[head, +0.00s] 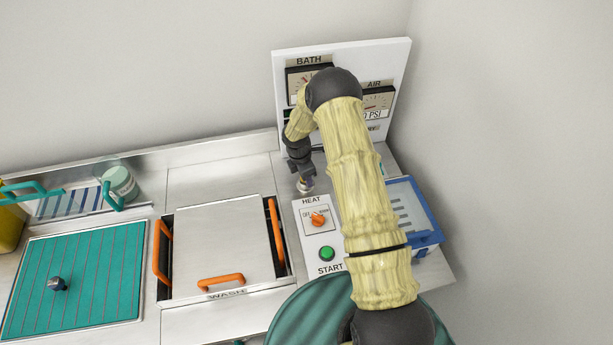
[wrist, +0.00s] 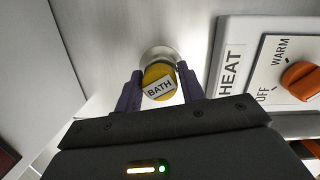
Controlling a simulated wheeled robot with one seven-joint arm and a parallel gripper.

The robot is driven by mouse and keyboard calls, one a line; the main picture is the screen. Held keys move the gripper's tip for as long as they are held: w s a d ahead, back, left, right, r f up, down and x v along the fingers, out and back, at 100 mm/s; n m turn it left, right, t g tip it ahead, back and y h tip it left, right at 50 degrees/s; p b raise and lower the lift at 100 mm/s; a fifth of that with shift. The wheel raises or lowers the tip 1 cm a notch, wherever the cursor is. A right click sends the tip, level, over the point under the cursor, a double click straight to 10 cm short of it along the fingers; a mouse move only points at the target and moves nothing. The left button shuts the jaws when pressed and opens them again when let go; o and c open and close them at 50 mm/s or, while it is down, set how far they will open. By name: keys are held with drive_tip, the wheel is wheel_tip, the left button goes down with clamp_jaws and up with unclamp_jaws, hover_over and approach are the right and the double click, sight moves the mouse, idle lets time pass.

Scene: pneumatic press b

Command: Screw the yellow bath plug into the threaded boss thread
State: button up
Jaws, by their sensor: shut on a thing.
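The yellow bath plug (wrist: 158,82), with a white BATH label, sits between the two purple fingers of my gripper (wrist: 160,92) in the wrist view. My gripper is shut on it. A round pale metal boss (wrist: 158,54) shows just behind the plug's far end. The plug is at or over the boss; the thread itself is hidden, so I cannot tell how deep it sits. In the head view my gripper (head: 304,183) points down at the steel counter, just behind the HEAT panel, and the plug is mostly hidden there.
The HEAT panel (head: 333,248) with an orange knob (head: 318,219) and green START button (head: 327,253) lies close by. The WASH lid (head: 222,245) with orange handles is to the left. A gauge board (head: 398,62) stands behind. A blue tray (head: 429,235) is at right.

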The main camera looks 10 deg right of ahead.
drive_tip(key=shift+m, duration=0.8)
drive_tip(key=shift+b, duration=0.3)
drive_tip(key=shift+m+g, duration=0.3)
drive_tip(key=shift+m, duration=0.6)
drive_tip(key=shift+m+b, duration=0.4)
drive_tip(key=shift+m, duration=0.4)
drive_tip(key=o, duration=0.5)
drive_tip(key=shift+c, duration=0.2)
